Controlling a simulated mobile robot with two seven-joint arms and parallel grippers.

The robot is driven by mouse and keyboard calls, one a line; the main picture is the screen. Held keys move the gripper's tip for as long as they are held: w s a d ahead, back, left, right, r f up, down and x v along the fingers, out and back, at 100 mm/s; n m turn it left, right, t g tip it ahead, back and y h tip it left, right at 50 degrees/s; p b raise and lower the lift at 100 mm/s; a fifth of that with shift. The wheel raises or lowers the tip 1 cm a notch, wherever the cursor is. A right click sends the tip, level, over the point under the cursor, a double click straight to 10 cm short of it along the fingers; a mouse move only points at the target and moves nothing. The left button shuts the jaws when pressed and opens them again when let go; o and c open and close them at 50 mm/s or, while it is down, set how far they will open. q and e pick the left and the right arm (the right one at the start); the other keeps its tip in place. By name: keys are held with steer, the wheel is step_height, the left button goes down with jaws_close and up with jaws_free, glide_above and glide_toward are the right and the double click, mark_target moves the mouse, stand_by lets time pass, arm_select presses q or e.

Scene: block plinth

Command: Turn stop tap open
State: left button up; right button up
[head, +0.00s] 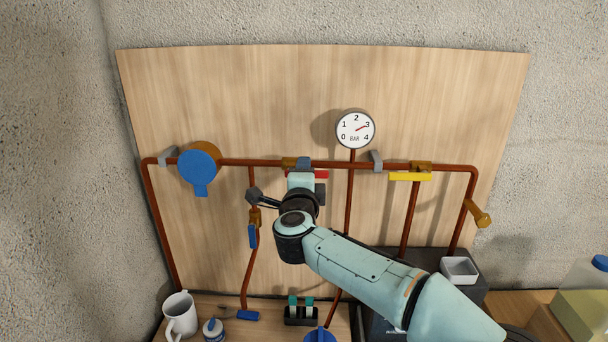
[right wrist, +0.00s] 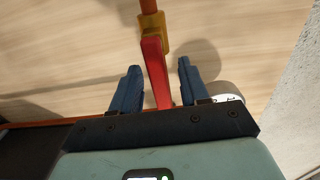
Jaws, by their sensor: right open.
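A valve with a red lever (head: 322,174) sits on the horizontal copper pipe, left of the gauge. The lever points right, roughly along the pipe. My right gripper (head: 312,176) is in front of it and hides part of the valve. In the right wrist view the red lever (right wrist: 154,72) extends from a brass body (right wrist: 153,27) into the space between the fingers of my open right gripper (right wrist: 159,68). Gaps show on both sides of the lever near the fingertips. No label shows which valve is the stop tap. My left gripper is out of view.
A yellow lever (head: 410,177), a blue lever (head: 252,236) and a blue-lidded meter (head: 200,168) are also on the pipes. The pressure gauge (head: 356,130) is above right of my gripper. A mug (head: 180,315) and small items stand below. The upper board is clear.

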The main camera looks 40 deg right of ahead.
arm_select(q)
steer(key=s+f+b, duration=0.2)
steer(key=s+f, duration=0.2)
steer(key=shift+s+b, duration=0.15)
steer(key=shift+b, duration=0.2)
arm_select(e)
steer(key=v, duration=1.2)
steer(key=shift+s, duration=0.2)
steer(key=shift+a, duration=0.1)
